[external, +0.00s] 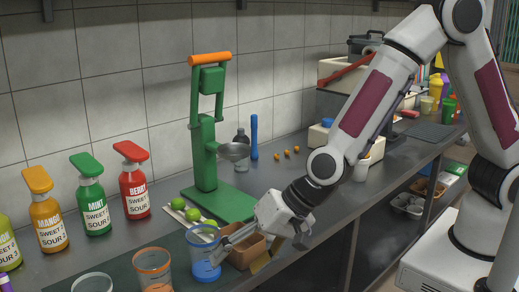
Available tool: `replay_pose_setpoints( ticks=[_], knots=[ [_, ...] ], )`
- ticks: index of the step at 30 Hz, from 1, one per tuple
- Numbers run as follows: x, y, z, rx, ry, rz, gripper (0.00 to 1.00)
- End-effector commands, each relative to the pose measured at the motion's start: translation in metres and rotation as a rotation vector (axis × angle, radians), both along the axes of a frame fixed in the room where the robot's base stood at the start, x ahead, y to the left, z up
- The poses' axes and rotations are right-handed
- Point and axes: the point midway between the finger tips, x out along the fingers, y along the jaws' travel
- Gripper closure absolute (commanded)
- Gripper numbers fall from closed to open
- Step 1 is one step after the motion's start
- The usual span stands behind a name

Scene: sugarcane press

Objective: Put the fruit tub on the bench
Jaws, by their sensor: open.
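A small brown tub (243,256), which looks like the fruit tub, is at the front edge of the dark grey bench (330,185), just right of a blue-rimmed clear cup (204,262). My gripper (250,243) is open and low over the tub, reaching in from the right. Its fingers hide part of the tub, and its contents cannot be made out. I cannot tell whether the fingers touch it or whether it rests on the bench. Two green limes (193,215) lie on a light board by the press.
A green press (208,150) with an orange handle stands behind. Several syrup bottles (90,205) line the wall at left. An orange-rimmed cup (153,268) stands at the front left. Small orange fruits (287,152) lie farther back. The bench right of the press has bare space.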

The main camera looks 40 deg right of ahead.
Motion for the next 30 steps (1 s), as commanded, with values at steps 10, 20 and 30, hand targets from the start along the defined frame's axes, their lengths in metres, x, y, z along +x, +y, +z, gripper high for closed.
replay_pose_setpoints(
  ticks=[10,20,30],
  knots=[
    [0.034,-0.045,0.006,-0.144,-0.013,0.221,0.33],
    [0.063,-0.112,0.009,-0.327,-0.017,0.391,0.33],
    [0.091,-0.196,0.014,-0.539,-0.003,0.516,0.33]
  ],
)
